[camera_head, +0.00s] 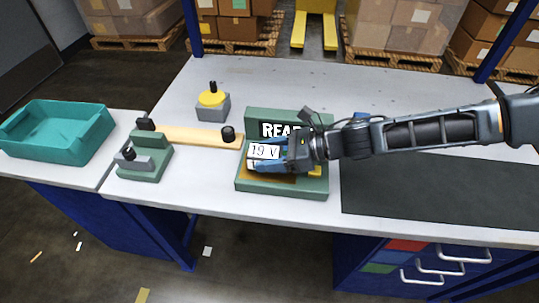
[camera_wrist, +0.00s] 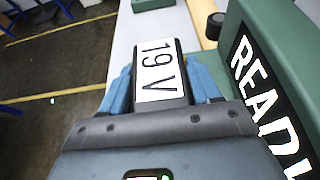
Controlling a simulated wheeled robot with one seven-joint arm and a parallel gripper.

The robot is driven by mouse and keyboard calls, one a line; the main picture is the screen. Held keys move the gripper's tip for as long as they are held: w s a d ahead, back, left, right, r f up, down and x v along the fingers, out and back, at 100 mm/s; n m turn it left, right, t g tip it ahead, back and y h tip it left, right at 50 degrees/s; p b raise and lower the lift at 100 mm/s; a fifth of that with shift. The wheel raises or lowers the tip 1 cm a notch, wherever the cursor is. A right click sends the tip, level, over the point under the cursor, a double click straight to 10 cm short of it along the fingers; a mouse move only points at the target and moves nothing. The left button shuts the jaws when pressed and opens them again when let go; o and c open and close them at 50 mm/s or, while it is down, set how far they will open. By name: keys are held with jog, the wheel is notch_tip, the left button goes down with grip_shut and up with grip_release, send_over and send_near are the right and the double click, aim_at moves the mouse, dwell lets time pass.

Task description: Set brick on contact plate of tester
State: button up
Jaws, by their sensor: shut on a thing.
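The brick (camera_head: 264,151) is dark with a white "19 V" label. It also shows in the wrist view (camera_wrist: 158,72), between my two blue fingers. My gripper (camera_head: 268,158) is shut on the brick and reaches in from the right over the tester. The tester (camera_head: 288,189) is a green box with an upright back panel reading "READ", the rest of the word hidden by my gripper. Its copper-brown contact plate (camera_head: 270,178) lies below the brick and is partly covered. I cannot tell whether the brick touches the plate.
A yellow button (camera_head: 315,171) sits on the tester's right. A wooden bar with a black knob (camera_head: 228,133) and a green clamp stand (camera_head: 145,164) are left of it. A yellow-topped grey block (camera_head: 212,105) stands behind. A teal tray (camera_head: 58,140) is far left.

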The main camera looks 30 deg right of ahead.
jog(key=shift+f, duration=0.55)
jog(key=o, duration=1.4)
jog(key=shift+f, duration=0.1)
jog(key=b+v, duration=0.1)
jog(key=v, duration=1.1)
jog(key=shift+d, duration=0.1)
